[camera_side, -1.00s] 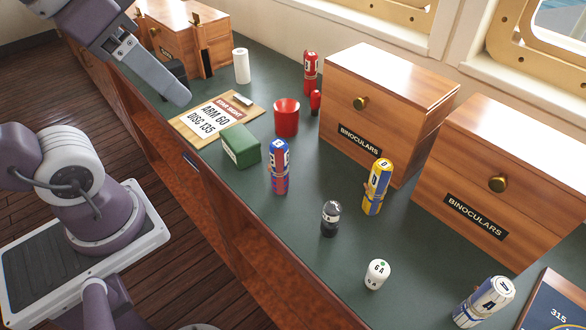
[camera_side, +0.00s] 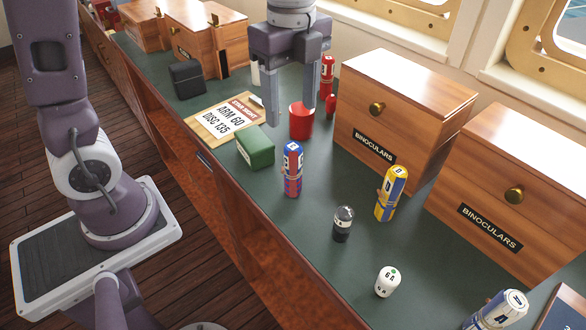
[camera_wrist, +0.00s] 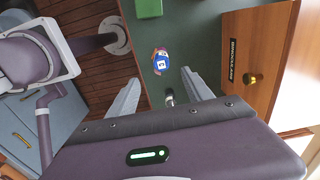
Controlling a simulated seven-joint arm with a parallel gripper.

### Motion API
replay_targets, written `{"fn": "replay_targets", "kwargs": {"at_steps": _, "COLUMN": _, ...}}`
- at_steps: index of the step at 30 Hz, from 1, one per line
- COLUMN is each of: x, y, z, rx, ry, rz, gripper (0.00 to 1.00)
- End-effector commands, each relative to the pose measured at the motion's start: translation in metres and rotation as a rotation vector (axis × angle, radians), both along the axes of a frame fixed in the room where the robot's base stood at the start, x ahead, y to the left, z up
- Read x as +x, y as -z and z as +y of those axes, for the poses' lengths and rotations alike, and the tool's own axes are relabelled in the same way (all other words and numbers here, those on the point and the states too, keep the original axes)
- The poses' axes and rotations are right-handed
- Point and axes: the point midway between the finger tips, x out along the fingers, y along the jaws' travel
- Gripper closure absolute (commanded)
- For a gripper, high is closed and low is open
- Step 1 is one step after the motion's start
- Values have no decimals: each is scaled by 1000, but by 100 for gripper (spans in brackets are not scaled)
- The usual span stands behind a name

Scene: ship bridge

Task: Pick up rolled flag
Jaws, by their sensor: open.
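Several rolled flags stand upright on the green counter. A red and blue one (camera_side: 292,170) stands near the middle, and it also shows in the wrist view (camera_wrist: 161,62). A yellow and blue one (camera_side: 389,194) stands to its right. A white and blue one (camera_side: 500,309) leans at the bottom right, partly cut off. A red one (camera_side: 327,76) stands at the back beside the binoculars box. My gripper (camera_side: 290,122) points down, open and empty, above the counter. In the wrist view the red and blue flag appears just beyond the space between my fingertips (camera_wrist: 160,77).
Near the flags are a green box (camera_side: 255,146), a red cup (camera_side: 301,121), a black-and-grey cylinder (camera_side: 343,223) and a white cylinder (camera_side: 387,281). Two wooden binoculars boxes (camera_side: 372,149) (camera_side: 488,227) line the back. A sign board (camera_side: 221,121) lies left.

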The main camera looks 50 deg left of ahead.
Motion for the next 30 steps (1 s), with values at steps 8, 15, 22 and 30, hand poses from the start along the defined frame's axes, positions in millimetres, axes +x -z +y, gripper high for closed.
{"fn": "replay_targets", "kwargs": {"at_steps": 8, "x": -1, "y": 90, "z": 0, "rx": 1, "ry": -1, "rz": 5, "gripper": 41}}
{"fn": "replay_targets", "kwargs": {"at_steps": 15, "x": 0, "y": 123, "z": 0, "rx": 1, "ry": -2, "rz": 2, "gripper": 41}}
{"fn": "replay_targets", "kwargs": {"at_steps": 22, "x": 2, "y": 164, "z": 0, "rx": 1, "ry": -2, "rz": 3, "gripper": 41}}
{"fn": "replay_targets", "kwargs": {"at_steps": 30, "x": 3, "y": 171, "z": 0, "rx": 1, "ry": -3, "rz": -3, "gripper": 41}}
